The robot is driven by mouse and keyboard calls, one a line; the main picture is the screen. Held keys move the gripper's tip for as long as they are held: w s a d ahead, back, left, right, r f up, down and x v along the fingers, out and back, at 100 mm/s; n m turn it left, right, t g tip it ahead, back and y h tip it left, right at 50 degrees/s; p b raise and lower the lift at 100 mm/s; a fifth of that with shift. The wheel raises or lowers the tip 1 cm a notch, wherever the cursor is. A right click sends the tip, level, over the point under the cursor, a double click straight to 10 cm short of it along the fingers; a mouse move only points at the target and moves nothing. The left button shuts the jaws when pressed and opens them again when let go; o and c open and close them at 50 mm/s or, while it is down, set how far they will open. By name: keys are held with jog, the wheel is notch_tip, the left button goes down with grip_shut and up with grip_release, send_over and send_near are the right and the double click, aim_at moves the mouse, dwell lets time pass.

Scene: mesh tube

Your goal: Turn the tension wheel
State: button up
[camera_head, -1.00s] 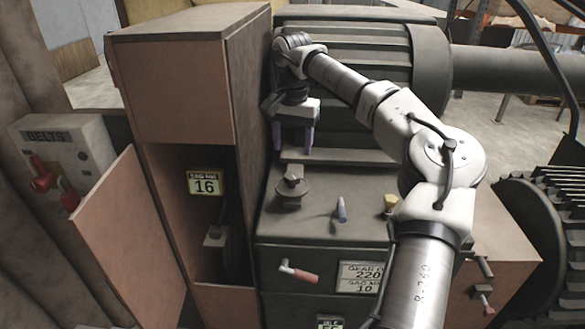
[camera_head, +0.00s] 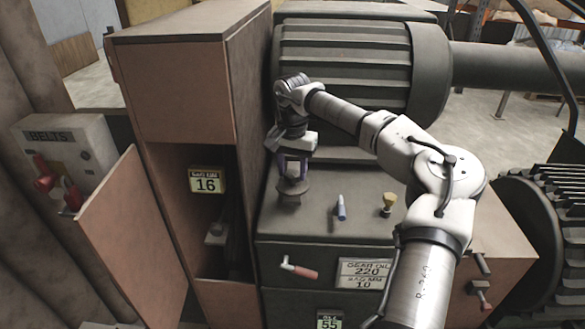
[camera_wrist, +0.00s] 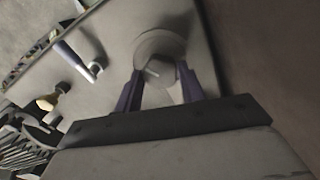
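The tension wheel appears to be the dark round disc with a raised grip (camera_head: 291,196) on top of the green cabinet (camera_head: 335,242). In the wrist view the wheel (camera_wrist: 160,43) shows as a pale disc with its grip toward me. My gripper (camera_head: 293,173) points down over the wheel, its purple fingers around the raised grip. In the wrist view my gripper (camera_wrist: 158,80) has one finger on each side of the grip, apart from each other, with some gap visible. Whether either finger touches the grip is not clear.
A red-handled crank (camera_head: 300,268) is on the cabinet front. A tall brown cabinet (camera_head: 190,90) stands close on the left, with its lower door (camera_head: 130,240) open. A ribbed drum (camera_head: 345,70) is behind.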

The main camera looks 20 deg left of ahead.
jog(key=c, duration=0.5)
jog(key=shift+m, duration=0.3)
